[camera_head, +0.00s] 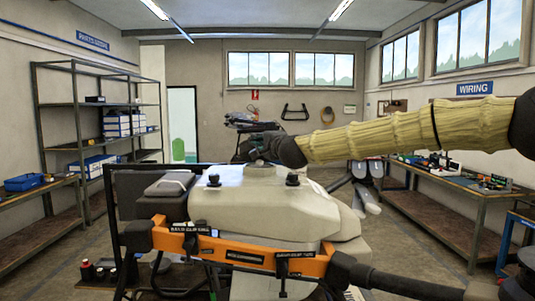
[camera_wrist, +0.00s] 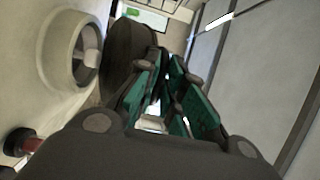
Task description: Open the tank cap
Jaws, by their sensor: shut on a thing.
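The pale tank (camera_head: 265,205) of the spray drone fills the middle of the head view. My gripper (camera_head: 262,156) is over its top, with the fingertips small and dark there. In the wrist view, my gripper (camera_wrist: 168,80) shows teal finger pads close together. A dark, thick round cap (camera_wrist: 127,50) is at the fingers, partly covered by the left one. The gripper is shut on it. A round, raised-rim opening (camera_wrist: 77,48) in the tank shows uncovered to the left of the cap. Whether the cap still joins the tank is hidden.
Two dark knobs (camera_head: 292,179) (camera_head: 213,180) stand on the tank top. An orange frame bar (camera_head: 235,250) crosses the drone's near side. Shelves (camera_head: 95,120) stand left and a workbench (camera_head: 450,190) right. The air above the tank's left half is clear.

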